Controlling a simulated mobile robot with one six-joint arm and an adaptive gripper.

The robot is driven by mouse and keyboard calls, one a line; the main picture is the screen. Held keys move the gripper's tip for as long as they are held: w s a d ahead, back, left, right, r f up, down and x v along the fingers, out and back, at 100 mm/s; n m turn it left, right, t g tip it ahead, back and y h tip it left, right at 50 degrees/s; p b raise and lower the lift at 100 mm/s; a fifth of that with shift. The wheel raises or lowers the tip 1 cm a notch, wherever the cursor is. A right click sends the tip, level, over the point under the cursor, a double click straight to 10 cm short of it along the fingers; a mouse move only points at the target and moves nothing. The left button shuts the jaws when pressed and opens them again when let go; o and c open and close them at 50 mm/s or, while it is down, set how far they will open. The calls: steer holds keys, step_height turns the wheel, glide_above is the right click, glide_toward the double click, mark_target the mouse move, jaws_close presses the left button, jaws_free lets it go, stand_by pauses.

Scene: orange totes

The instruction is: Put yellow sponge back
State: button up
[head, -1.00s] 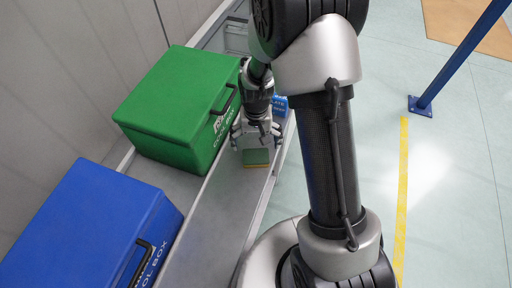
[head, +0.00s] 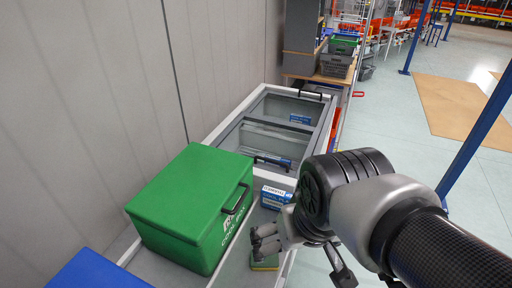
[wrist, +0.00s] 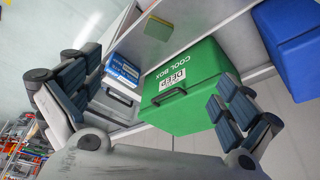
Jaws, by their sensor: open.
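The yellow sponge (head: 265,263), with a green top, lies flat on the grey counter surface in front of the green box. It also shows near the top of the wrist view (wrist: 158,28), clear of my fingers. My gripper (head: 267,242) appears just above and beside the sponge in the head view, its fingers spread and empty. In the wrist view my gripper (wrist: 158,100) has its two fingers wide apart with nothing held between them. The head view hides part of the sponge's surroundings behind my arm.
A green cool box (head: 190,210) stands left of the sponge, with a blue box (head: 95,272) nearer. A small blue-and-white carton (head: 274,197) stands behind. Farther back is a glass-topped chest (head: 262,140) with handles. Open floor lies to the right.

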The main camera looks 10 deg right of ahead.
steer(key=shift+t, duration=0.4)
steer(key=s, duration=0.2)
steer(key=s+r, duration=0.1)
steer(key=s, duration=0.1)
steer(key=shift+s, duration=0.15)
stand_by(0.7)
